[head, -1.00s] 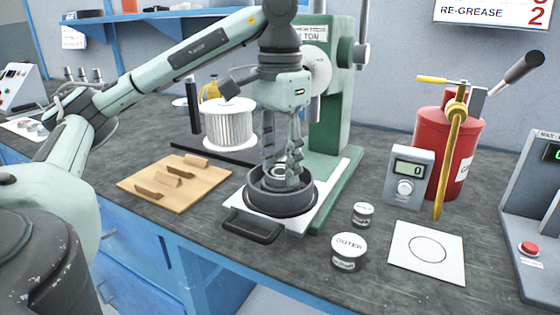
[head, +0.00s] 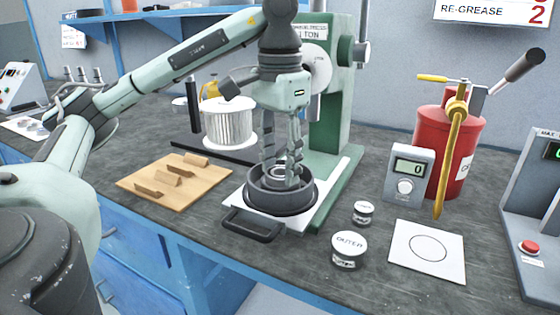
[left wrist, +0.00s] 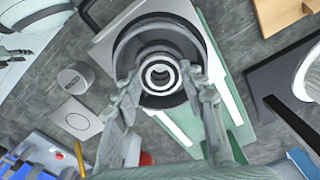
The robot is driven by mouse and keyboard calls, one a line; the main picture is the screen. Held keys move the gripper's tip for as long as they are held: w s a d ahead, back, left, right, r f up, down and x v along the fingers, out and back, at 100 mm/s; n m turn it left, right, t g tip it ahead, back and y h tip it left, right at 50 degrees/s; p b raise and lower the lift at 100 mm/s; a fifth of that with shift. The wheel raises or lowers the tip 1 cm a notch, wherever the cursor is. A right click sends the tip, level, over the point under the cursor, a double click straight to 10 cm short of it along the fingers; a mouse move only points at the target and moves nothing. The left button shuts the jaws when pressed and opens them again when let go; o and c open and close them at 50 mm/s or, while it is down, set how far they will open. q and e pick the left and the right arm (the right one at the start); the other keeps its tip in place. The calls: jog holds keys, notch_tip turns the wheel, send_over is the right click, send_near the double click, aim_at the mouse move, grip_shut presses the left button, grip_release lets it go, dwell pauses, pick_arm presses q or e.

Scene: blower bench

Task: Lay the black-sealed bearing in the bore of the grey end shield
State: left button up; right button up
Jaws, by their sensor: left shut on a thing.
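The grey end shield (head: 265,206), a dark round housing, sits on the white plate at the foot of the green press. My left gripper (head: 281,174) points down into it from above. It is shut on the black-sealed bearing (left wrist: 160,75), a ring with bright rims and a dark band. In the left wrist view the bearing lies between the fingertips, over the middle of the end shield (left wrist: 126,48). The bore under it is mostly hidden, so I cannot tell whether it is seated. My right gripper seems to show at the left wrist view's upper left edge (left wrist: 14,53), cut off.
The green press (head: 338,130) stands close behind my left gripper. A wooden board (head: 190,192) with blocks lies left. Two labelled tins, OUTER (head: 349,250) and a smaller one (head: 363,212), stand right, beside a white card (head: 428,270) and red grease pump (head: 440,150).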

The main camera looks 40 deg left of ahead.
pick_arm(q)
jog(key=shift+f, duration=0.1)
dwell(0.4)
jog(key=o, duration=1.3)
notch_tip(320, 180, up, 12)
dwell(0.4)
dwell(0.6)
